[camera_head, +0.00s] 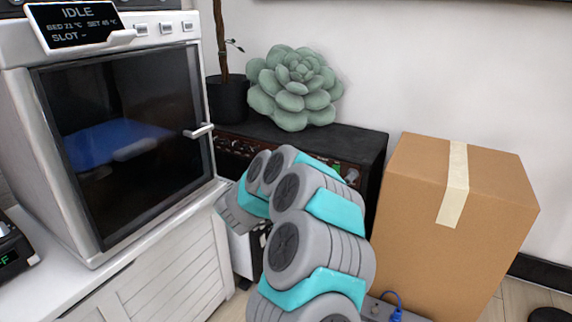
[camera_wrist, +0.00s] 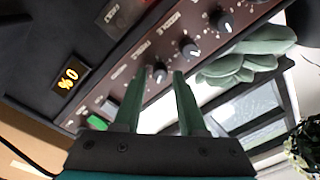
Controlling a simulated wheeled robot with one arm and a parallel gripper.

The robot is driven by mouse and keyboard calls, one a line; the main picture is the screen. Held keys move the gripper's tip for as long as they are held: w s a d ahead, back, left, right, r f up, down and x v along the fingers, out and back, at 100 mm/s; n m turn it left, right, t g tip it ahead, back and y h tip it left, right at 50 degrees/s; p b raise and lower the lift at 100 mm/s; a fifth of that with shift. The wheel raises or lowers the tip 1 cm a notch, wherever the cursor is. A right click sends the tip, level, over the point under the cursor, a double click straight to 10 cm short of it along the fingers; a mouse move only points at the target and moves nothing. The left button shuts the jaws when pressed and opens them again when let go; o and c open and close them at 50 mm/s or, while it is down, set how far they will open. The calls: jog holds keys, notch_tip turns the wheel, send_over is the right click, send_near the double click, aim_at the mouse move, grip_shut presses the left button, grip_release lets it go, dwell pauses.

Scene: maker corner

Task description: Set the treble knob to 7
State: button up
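A black amplifier (camera_head: 372,150) stands against the wall in the head view, its brown front panel mostly hidden behind my arm. In the wrist view the brown panel (camera_wrist: 205,72) runs diagonally with a row of dark knobs with pale pointer marks. One knob (camera_wrist: 160,73) shows between my fingertips, another knob (camera_wrist: 190,50) is just right of them, and a third knob (camera_wrist: 223,21) is farther up right. My gripper (camera_wrist: 163,76) is open; contact with the knob cannot be told.
An orange-lit display (camera_wrist: 69,78) and a green-lit switch (camera_wrist: 97,122) are on the panel. A succulent (camera_head: 296,88) sits on the amplifier. A cardboard box (camera_head: 450,230) stands right, a white machine (camera_head: 110,250) left.

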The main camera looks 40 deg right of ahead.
jog(key=shift+o, duration=0.8)
jog(key=shift+a, duration=0.15)
jog(key=p+v, duration=0.1)
jog(key=v, duration=0.6)
jog(key=shift+s+a, duration=0.2)
jog(key=shift+a, duration=0.05)
jog(key=shift+f, duration=0.1)
